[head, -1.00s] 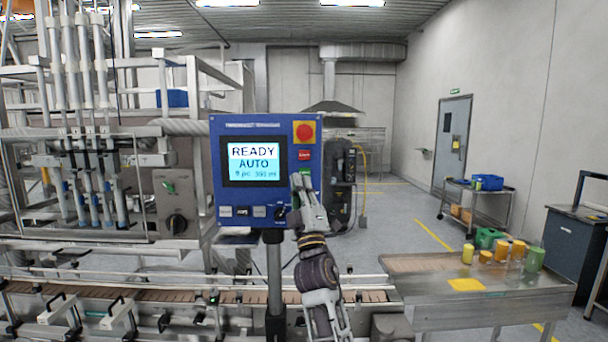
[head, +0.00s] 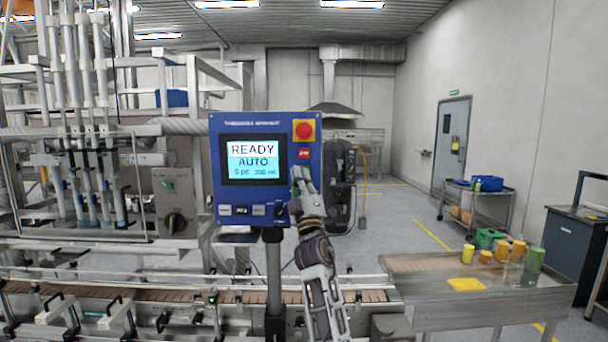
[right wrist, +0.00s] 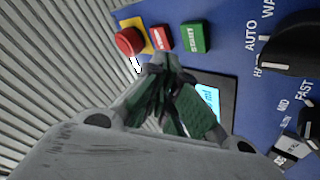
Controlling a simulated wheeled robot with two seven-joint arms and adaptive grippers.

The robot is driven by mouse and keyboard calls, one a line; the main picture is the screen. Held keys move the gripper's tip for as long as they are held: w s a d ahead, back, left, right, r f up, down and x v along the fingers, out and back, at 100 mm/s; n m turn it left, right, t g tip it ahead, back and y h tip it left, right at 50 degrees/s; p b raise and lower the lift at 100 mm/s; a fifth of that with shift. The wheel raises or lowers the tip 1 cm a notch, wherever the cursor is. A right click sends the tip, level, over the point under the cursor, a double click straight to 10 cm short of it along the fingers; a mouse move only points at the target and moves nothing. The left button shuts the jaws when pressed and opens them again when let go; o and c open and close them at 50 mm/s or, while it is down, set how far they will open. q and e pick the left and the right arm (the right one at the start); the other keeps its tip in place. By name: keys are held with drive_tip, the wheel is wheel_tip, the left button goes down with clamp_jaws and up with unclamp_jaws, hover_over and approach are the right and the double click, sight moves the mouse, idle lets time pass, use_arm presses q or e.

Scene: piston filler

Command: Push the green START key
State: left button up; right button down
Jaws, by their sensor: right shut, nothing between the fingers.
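The green START key (right wrist: 196,37) sits on the blue control panel (head: 264,120), right of a red key (right wrist: 162,38) in the right wrist view. In the head view my right gripper hides it. My right gripper (head: 301,172) is shut and empty in front of the panel, below the red key (head: 304,154). In the right wrist view its closed fingertips (right wrist: 166,62) show just below the red and green keys. I cannot tell whether they touch the panel. My left gripper is not in view.
A red emergency button (head: 304,131) on a yellow plate sits above the keys. The screen (head: 253,161) reads READY AUTO. Rotary knobs (right wrist: 290,50) lie at the panel's other end. A conveyor (head: 160,293) runs below; a metal table (head: 420,265) with jars stands right.

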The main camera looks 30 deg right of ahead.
drive_tip(key=shift+w+d+b, duration=0.3)
drive_tip(key=shift+w+d, duration=0.2)
drive_tip(key=shift+w, duration=0.4)
